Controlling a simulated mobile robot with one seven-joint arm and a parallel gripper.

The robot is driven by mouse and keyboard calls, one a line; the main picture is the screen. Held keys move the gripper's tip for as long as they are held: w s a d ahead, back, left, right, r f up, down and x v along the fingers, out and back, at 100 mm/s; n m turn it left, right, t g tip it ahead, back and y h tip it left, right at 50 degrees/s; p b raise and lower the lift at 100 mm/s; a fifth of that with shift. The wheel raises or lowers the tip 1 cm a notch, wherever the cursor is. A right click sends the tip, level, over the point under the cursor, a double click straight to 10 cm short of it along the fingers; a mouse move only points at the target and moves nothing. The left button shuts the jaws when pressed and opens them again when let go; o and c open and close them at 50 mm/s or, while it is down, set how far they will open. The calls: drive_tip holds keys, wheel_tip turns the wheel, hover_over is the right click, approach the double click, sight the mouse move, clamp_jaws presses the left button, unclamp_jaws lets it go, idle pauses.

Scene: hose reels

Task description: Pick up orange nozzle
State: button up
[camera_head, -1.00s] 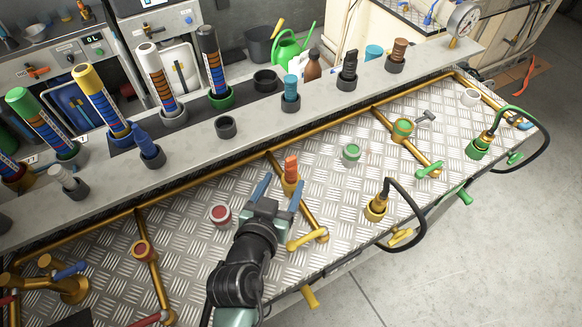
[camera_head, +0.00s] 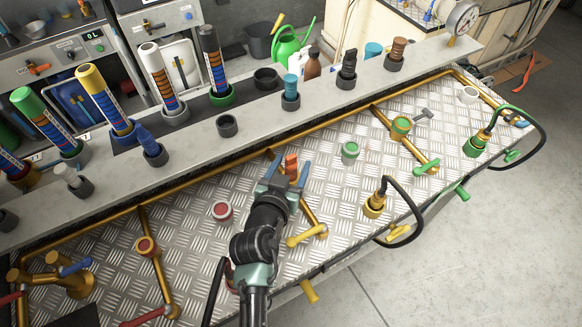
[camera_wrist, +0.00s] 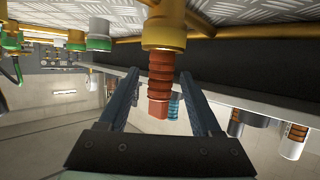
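The orange nozzle (camera_head: 291,167) stands in a brass fitting on the diamond-plate bench. In the wrist view the ribbed orange nozzle (camera_wrist: 160,85) hangs from the yellow brass collar (camera_wrist: 164,32), as that picture is upside down. My gripper (camera_head: 290,172) is open, with its blue fingers on either side of the nozzle. In the wrist view the fingers (camera_wrist: 158,82) flank it with gaps on both sides, so neither seems to touch it. The nozzle's base is hidden by my gripper in the head view.
A grey shelf (camera_head: 330,101) behind holds several other nozzles in dark sockets, including a blue one (camera_head: 291,87). An empty socket (camera_head: 227,126) is on the shelf. A yellow-handled valve (camera_head: 306,236) lies in front.

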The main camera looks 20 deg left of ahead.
clamp_jaws()
drive_tip(key=shift+r, duration=0.1)
